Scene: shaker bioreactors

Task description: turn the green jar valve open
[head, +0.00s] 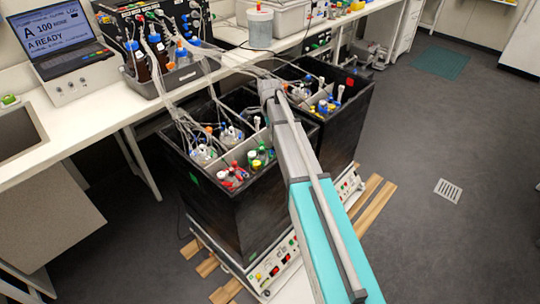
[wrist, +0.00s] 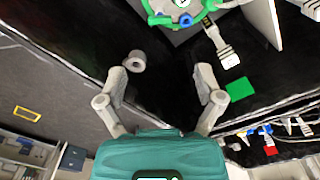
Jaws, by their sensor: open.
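A jar with green fittings (head: 258,160) stands in the front black box among red- and blue-fitted jars in the head view. In the wrist view, a green-ringed jar top (wrist: 172,12) shows at the upper edge, cut off by the frame. It has a blue knob and a white, ribbed valve-like part (wrist: 224,48) beside it; I cannot tell how the valve is turned. My gripper (wrist: 162,84) is open, with its two fingers apart and nothing between them. The jar top lies beyond the fingertips, apart from them. In the head view my gripper's fingers are not clearly visible.
The front black box (head: 222,208) and a second one (head: 350,108) hold jars, with tubes strung above. A bench (head: 75,130) with a laptop (head: 62,42) and bottles stands behind. In the wrist view, a green square (wrist: 240,90) marks a dark surface.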

